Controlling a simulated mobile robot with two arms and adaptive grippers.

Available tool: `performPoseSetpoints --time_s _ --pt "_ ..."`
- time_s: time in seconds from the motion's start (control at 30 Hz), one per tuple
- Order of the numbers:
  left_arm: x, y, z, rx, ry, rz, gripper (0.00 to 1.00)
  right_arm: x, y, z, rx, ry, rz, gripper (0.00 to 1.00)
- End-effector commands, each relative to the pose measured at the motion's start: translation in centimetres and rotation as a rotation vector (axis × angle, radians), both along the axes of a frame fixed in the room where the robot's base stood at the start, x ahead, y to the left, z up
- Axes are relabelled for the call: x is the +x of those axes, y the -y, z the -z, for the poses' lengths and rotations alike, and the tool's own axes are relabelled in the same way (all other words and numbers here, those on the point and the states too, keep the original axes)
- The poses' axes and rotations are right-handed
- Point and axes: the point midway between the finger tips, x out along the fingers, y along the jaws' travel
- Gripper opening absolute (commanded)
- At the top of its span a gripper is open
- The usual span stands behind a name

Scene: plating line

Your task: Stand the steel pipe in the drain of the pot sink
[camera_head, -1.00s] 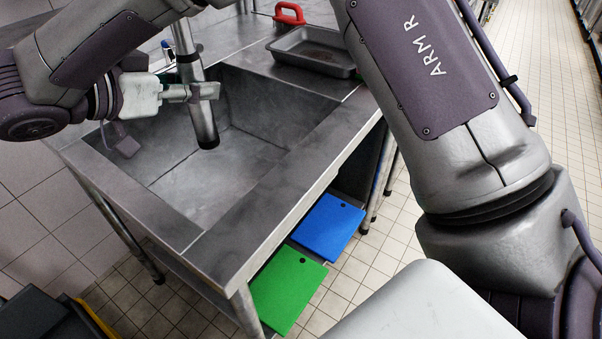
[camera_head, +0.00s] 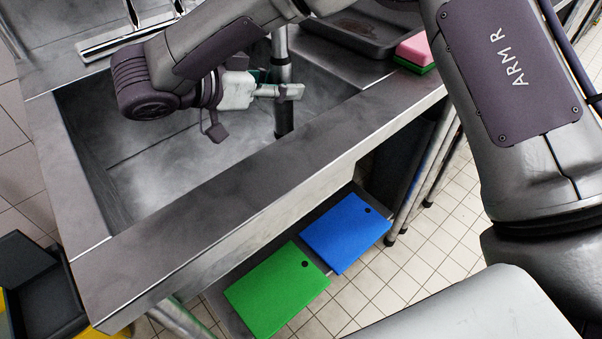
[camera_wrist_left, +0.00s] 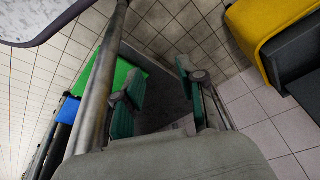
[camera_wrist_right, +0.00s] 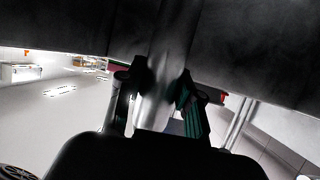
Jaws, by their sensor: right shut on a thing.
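The steel pipe (camera_head: 283,112) is a grey tube, upright, in the right part of the pot sink (camera_head: 180,215) in the head view. My right gripper (camera_head: 284,91) is shut on it from the left. The pipe's lower end is down in the basin, close to the front rim in the picture; I cannot tell whether it touches the floor. The drain is not visible. In the right wrist view the pipe (camera_wrist_right: 176,40) runs between the fingers. My left gripper (camera_wrist_left: 158,95) shows only in its wrist view, its green-padded fingers apart and nothing between them.
A dark tray (camera_head: 350,36) and a pink-and-green sponge (camera_head: 417,50) lie right of the basin. Blue (camera_head: 345,233) and green (camera_head: 276,290) boards lie on the shelf below. A black-and-yellow bin (camera_head: 40,290) stands at lower left.

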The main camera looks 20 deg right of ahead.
Motion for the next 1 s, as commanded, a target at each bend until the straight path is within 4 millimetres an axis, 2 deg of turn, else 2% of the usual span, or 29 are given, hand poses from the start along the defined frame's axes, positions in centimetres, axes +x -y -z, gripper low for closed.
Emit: performPoseSetpoints --time_s 0.03,0.2,0.5,0.67,0.73,0.9,1.0 --pt "-0.2 -0.1 -0.7 0.0 0.007 0.0 0.4 0.0 0.0 0.8 -0.001 0.0 -0.001 0.0" --pt "-0.8 -0.2 -2.4 0.0 0.013 -0.001 0.4 0.0 0.0 1.8 -0.001 0.001 -0.001 0.0" --pt "-0.9 -0.2 -1.4 0.0 0.015 -0.001 0.4 -0.1 0.0 7.0 0.0 -0.001 0.0 0.0" --pt "0.3 0.2 -1.5 -0.012 0.072 0.003 0.4 -0.1 0.0 8.3 -0.001 0.0 0.0 0.0" --pt "1.1 0.4 -1.5 -0.018 0.106 0.006 0.4 -0.1 0.0 9.4 -0.001 -0.002 -0.001 0.0" --pt "3.5 1.2 -2.2 -0.044 0.228 0.017 0.4 -0.1 0.0 11.2 -0.001 0.0 0.0 0.0" --pt "4.2 1.4 -2.6 -0.051 0.264 0.019 0.4 0.0 -0.1 11.5 0.0 0.002 0.0 0.0"
